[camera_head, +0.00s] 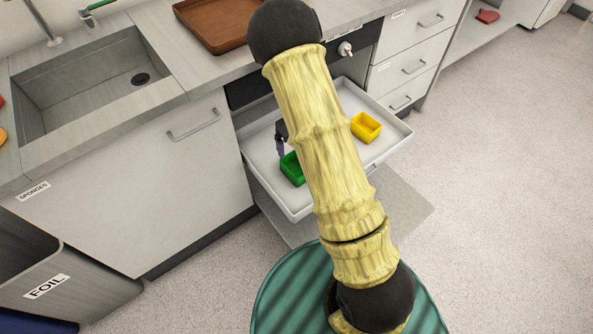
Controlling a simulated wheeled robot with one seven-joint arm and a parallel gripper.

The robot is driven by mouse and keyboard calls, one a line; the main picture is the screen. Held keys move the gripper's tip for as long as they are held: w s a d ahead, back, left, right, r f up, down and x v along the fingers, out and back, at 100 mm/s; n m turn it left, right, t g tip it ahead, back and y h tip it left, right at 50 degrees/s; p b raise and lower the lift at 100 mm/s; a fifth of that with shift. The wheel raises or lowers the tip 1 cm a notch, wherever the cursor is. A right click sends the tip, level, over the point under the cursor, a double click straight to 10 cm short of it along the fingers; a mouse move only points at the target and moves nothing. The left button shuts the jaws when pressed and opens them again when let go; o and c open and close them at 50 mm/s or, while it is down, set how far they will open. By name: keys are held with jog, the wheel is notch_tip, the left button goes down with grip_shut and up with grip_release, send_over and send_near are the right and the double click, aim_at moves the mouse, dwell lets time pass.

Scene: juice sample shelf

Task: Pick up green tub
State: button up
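The green tub (291,168) sits in the left part of an open, pulled-out white drawer (300,206). It is a small open box, and my arm hides its right side. My gripper (281,151) is mostly hidden behind my arm. A dark part with a purplish finger shows just above and left of the green tub, close to its back left edge. I cannot tell whether it touches the tub, or whether the fingers are open or shut.
A yellow tub (366,127) stands in the right part of the same drawer. A sink (90,84) and a brown tray (212,22) are on the counter above. A bin labelled FOIL (60,283) stands at lower left. The floor at right is clear.

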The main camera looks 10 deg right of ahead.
jog(key=b, duration=0.2)
send_over(296, 172)
notch_tip(296, 172, down, 8)
jog(key=shift+s+f, duration=0.1)
jog(key=shift+f, duration=0.1)
notch_tip(296, 172, down, 6)
jog(key=shift+r+b, duration=0.1)
jog(key=shift+b, duration=0.45)
jog(key=c, duration=1.1)
jog(key=shift+r, duration=0.15)
notch_tip(296, 172, up, 10)
jog(key=p, duration=0.2)
jog(key=shift+p, duration=0.3)
